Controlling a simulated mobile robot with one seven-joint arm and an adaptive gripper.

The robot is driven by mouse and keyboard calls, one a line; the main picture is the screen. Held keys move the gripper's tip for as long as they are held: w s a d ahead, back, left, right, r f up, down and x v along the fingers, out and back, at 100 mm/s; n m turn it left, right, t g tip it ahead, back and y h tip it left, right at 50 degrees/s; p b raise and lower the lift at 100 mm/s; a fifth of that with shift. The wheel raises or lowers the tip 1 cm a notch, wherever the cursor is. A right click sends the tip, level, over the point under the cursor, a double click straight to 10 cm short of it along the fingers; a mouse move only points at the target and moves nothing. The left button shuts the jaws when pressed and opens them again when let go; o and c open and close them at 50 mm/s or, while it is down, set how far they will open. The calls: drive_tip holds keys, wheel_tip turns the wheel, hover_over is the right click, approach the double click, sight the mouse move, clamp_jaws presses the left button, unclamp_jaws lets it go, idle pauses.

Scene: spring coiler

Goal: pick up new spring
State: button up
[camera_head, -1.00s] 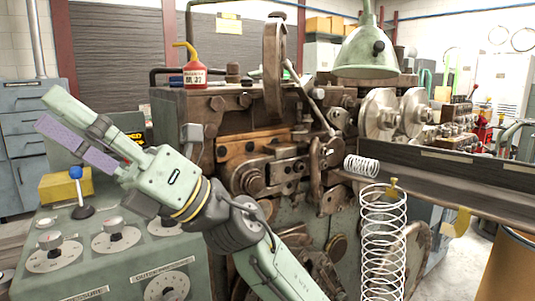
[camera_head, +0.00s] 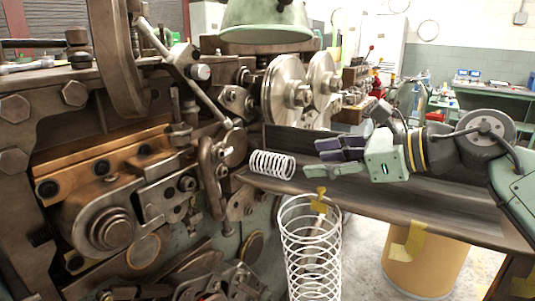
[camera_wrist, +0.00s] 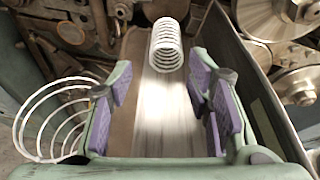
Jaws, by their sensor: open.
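A small white coil spring (camera_head: 272,164) lies on its side at the left end of the metal trough, close to the machine's coiling parts. In the wrist view, the small spring (camera_wrist: 167,45) is ahead, beyond the fingertips and roughly centred between them. My gripper (camera_head: 327,157) is over the trough, to the right of the spring, with its fingers pointing left toward it. Its purple-padded fingers (camera_wrist: 160,88) are spread apart with nothing between them. A gap shows between fingertips and spring.
The metal trough (camera_head: 445,195) runs right from the machine under my gripper, with a raised back wall. A large white spring (camera_head: 310,250) stands upright in front of the trough. Metal discs (camera_head: 283,90) and a green lamp shade (camera_head: 265,22) are behind. A tan drum (camera_head: 425,265) is below right.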

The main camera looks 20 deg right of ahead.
sight(290, 164)
drive_tip(key=shift+s+d+f+h, duration=0.1)
drive_tip(key=shift+d+h, duration=0.05)
drive_tip(key=shift+d, duration=0.2)
drive_tip(key=shift+s+d+f+h, duration=0.1)
drive_tip(key=shift+d+h, duration=0.05)
drive_tip(key=shift+d, duration=0.2)
drive_tip(key=shift+w+a+f, duration=0.1)
drive_tip(key=shift+w+f, duration=0.05)
drive_tip(key=shift+w, duration=0.2)
drive_tip(key=p+x, duration=0.1)
drive_tip(key=x, duration=0.3)
drive_tip(key=shift+a+p, duration=0.1)
drive_tip(key=shift+p, duration=0.2)
drive_tip(key=p+x, duration=0.2)
drive_tip(key=x, duration=0.3)
drive_tip(key=shift+a+p, duration=0.2)
drive_tip(key=shift+p, duration=0.15)
drive_tip(key=shift+w, duration=0.2)
drive_tip(key=shift+c, duration=0.5)
drive_tip(key=c, duration=0.7)
